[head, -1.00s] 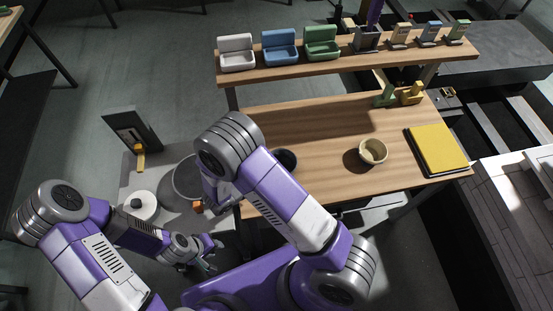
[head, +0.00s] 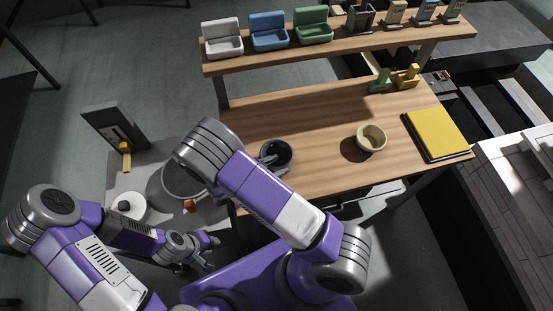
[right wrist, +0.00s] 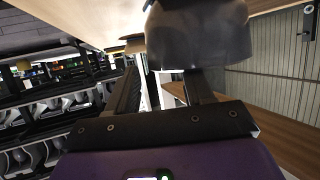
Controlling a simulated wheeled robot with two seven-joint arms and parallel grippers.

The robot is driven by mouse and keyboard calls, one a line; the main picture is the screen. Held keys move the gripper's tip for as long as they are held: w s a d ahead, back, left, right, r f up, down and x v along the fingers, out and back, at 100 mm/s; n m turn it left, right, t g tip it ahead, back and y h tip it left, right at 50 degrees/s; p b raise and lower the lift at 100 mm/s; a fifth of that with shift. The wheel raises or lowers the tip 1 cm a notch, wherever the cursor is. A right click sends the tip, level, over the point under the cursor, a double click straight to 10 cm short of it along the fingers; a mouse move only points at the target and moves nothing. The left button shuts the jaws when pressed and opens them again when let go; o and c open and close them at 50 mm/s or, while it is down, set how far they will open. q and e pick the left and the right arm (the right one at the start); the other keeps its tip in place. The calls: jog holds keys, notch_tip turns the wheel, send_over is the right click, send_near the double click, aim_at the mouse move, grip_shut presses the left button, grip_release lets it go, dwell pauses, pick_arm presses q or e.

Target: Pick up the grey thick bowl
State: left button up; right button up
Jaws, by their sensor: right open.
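The grey thick bowl (head: 285,153) is a dark round bowl near the left end of the wooden table in the head view. My right gripper (head: 268,161) is at its left rim, partly hidden by my own arm. In the right wrist view the bowl (right wrist: 205,38) looms large at the top, and my right gripper (right wrist: 163,85) is open with its fingers apart. The bowl hides the tip of one finger; I cannot tell whether the wall lies between the fingers. My left gripper (head: 209,252) is open and empty, low in front of the grey stand.
A cream bowl (head: 371,138) and a yellow pad (head: 437,135) lie to the right on the table (head: 320,115). A shelf (head: 340,48) with trays and small boxes runs behind. A large grey basin (head: 172,181) and a white round lidded thing (head: 127,206) stand at left.

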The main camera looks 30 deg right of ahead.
jog(key=x, duration=0.4)
jog(key=shift+a, duration=0.1)
grip_shut()
